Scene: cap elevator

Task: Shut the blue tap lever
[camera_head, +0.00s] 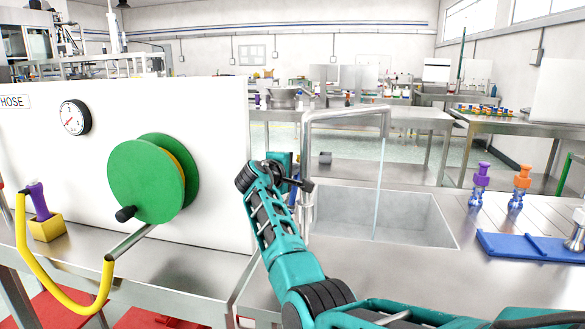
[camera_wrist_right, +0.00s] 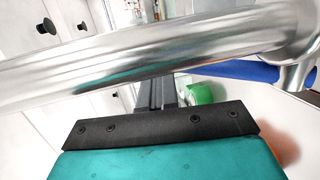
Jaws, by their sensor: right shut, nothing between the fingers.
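The tap is a tall silver pipe (camera_head: 308,150) that arches over the sink (camera_head: 410,215). A thin pale stream of water (camera_head: 379,185) falls from its spout. A small part of the blue lever (camera_head: 293,192) shows beside the tap's base, mostly hidden by my right arm. In the wrist view the blue lever (camera_wrist_right: 245,70) lies behind the silver pipe, to the right of my fingers. My right gripper (camera_wrist_right: 157,92) is shut and empty, close to the pipe; whether it touches the lever cannot be told. My left gripper is not in view.
A white panel with a green hose reel (camera_head: 147,180) and a gauge (camera_head: 75,117) stands left of the tap. Purple (camera_head: 482,175) and orange (camera_head: 522,177) capped bottles and a blue tray (camera_head: 525,246) are on the counter at right.

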